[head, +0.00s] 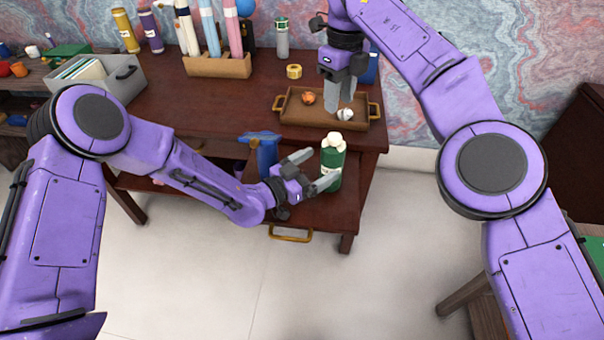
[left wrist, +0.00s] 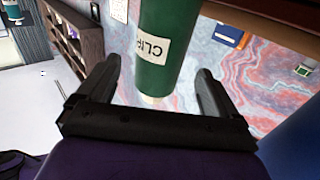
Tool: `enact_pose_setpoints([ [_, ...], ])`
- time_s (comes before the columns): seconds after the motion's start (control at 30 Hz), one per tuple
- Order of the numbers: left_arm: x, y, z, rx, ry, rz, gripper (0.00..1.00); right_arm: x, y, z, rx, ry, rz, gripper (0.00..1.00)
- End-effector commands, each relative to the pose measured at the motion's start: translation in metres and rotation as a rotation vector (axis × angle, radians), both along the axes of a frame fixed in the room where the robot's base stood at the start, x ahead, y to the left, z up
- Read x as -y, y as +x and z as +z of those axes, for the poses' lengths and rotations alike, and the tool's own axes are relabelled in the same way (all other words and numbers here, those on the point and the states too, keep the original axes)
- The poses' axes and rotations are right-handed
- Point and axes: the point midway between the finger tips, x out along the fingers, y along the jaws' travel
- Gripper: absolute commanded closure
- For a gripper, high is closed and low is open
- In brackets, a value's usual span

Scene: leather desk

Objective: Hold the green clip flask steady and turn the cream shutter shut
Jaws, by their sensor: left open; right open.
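The green clip flask (head: 331,168) stands upright near the front right of the desk, with its cream shutter (head: 334,140) on top. In the left wrist view the flask (left wrist: 172,30) appears upside down, its "CLIP" label (left wrist: 153,49) facing the camera. My left gripper (head: 313,171) is open, its fingers pointing at the flask from the left. The left wrist view shows the flask between the two finger lines; contact cannot be told. My right gripper (head: 340,106) is open and empty, pointing down over the brown tray, behind the flask.
The brown tray (head: 292,118) with brass handles holds an orange ball (head: 308,98) and a whitish ball (head: 345,114). A blue object (head: 264,152) stands close to my left gripper. A yellow ring (head: 294,71) and a grey bottle (head: 282,42) are farther back.

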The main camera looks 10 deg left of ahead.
Motion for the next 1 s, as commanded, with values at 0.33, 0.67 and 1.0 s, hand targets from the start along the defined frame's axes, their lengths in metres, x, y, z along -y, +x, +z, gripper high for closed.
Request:
enact_pose_setpoints([
  [0.33,0.037,0.036,0.000,-0.002,-0.001,-0.001,0.07,0.000,0.000,0.000,0.000,0.000,0.000,0.57],
  [0.67,0.039,0.038,0.000,-0.003,-0.001,0.000,0.23,0.000,0.000,0.000,0.000,0.000,0.000,0.57],
  [1.0,0.038,0.038,0.000,-0.003,-0.001,0.000,0.68,0.018,0.010,-0.003,0.047,-0.084,-0.030,0.41],
])
